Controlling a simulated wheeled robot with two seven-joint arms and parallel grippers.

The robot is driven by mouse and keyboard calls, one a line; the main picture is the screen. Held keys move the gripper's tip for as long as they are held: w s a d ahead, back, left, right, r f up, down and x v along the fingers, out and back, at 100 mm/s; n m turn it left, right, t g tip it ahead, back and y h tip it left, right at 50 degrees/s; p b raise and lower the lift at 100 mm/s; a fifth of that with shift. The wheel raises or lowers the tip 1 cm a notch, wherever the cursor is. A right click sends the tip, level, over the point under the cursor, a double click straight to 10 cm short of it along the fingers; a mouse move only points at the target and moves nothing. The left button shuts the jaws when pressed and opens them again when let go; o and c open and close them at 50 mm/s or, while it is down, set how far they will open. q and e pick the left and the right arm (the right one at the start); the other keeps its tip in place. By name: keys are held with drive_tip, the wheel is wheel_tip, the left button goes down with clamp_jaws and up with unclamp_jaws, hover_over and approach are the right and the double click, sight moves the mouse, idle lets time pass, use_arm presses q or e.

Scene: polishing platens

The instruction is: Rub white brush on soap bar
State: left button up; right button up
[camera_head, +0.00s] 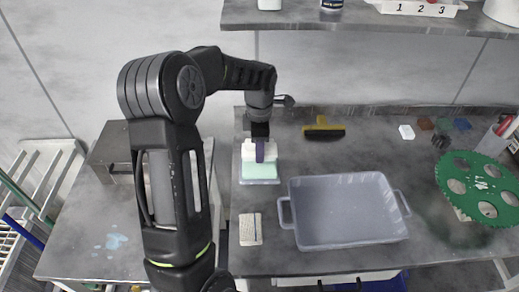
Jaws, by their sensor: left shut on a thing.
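My left gripper (261,141) points down over the left part of the worktop. It is shut on a white brush (248,151), with something purple showing at the jaws. Just below the brush is a pale mint-green soap bar (263,170) in a light dish (258,181). The brush overlaps the far part of the soap bar in this view; I cannot tell whether they touch. My right gripper is not in view.
A grey tub (344,243) with side handles stands right of the soap. A beige patterned block (250,229) lies nearer. A yellow-and-black brush (323,129) lies behind, small coloured blocks (443,124) farther right. A green perforated disc (459,170) is at right. A shelf (370,20) runs above.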

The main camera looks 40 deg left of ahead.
use_arm(q)
drive_tip(key=shift+r+p, duration=0.35)
drive_tip(key=shift+r, duration=0.6)
drive_tip(key=m, duration=0.5)
drive_tip(key=shift+s+m, duration=0.15)
drive_tip(key=shift+m, duration=0.15)
drive_tip(key=shift+d+m, duration=0.3)
drive_tip(key=shift+m, duration=0.9)
drive_tip(key=w+d+r+m, duration=0.1)
drive_tip(key=w+d+m, duration=0.1)
drive_tip(key=d+m, duration=0.7)
drive_tip(key=w+d+r+m, duration=0.1)
drive_tip(key=w+d+m, duration=0.1)
drive_tip(key=d+m, duration=0.7)
drive_tip(key=shift+w+d+r, duration=0.2)
drive_tip(key=shift+w+d, duration=0.2)
drive_tip(key=shift+d, duration=0.7)
